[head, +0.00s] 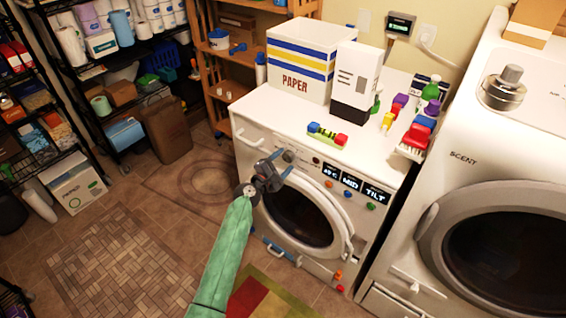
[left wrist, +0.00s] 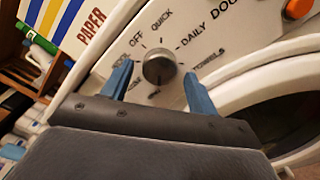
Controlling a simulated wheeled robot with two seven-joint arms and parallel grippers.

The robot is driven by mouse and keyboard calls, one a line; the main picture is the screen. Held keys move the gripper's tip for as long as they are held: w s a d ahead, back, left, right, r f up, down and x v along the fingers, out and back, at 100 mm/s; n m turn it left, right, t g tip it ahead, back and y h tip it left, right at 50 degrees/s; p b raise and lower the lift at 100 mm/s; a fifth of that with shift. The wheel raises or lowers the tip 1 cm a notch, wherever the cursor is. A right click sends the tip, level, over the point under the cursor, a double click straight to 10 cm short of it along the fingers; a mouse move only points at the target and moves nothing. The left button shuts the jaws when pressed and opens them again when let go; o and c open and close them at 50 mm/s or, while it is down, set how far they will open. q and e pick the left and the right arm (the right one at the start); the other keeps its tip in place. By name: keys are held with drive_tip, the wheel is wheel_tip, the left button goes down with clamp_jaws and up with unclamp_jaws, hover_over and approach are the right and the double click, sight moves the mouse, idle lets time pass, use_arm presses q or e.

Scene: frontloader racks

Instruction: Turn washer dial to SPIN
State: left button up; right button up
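The white front-loading washer (head: 240,118) stands at the centre of the head view. Its round grey dial (left wrist: 159,68) sits on the front panel; it also shows in the head view (head: 288,156). The labels OFF, QUICK, DAILY and TOWELS can be read around the dial. The lower labels are too small or hidden, and I cannot tell which mark the dial points to. My left gripper (head: 279,167) is at the panel, its two blue fingers apart on either side of the dial (left wrist: 157,72). There are visible gaps between fingers and dial. My right gripper is not in view.
The washer's round door (head: 300,215) is just below the gripper. Small displays (head: 352,183) and coloured buttons are to the right. A PAPER box (head: 300,62), a carton and coloured bottles stand on top. Another white machine (head: 455,140) stands at right. Shelves are at left.

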use_arm(q)
drive_tip(key=shift+s, duration=0.1)
drive_tip(key=shift+s+a+f, duration=0.1)
drive_tip(key=shift+s+a, duration=0.1)
drive_tip(key=b+v, duration=0.2)
drive_tip(key=v, duration=0.5)
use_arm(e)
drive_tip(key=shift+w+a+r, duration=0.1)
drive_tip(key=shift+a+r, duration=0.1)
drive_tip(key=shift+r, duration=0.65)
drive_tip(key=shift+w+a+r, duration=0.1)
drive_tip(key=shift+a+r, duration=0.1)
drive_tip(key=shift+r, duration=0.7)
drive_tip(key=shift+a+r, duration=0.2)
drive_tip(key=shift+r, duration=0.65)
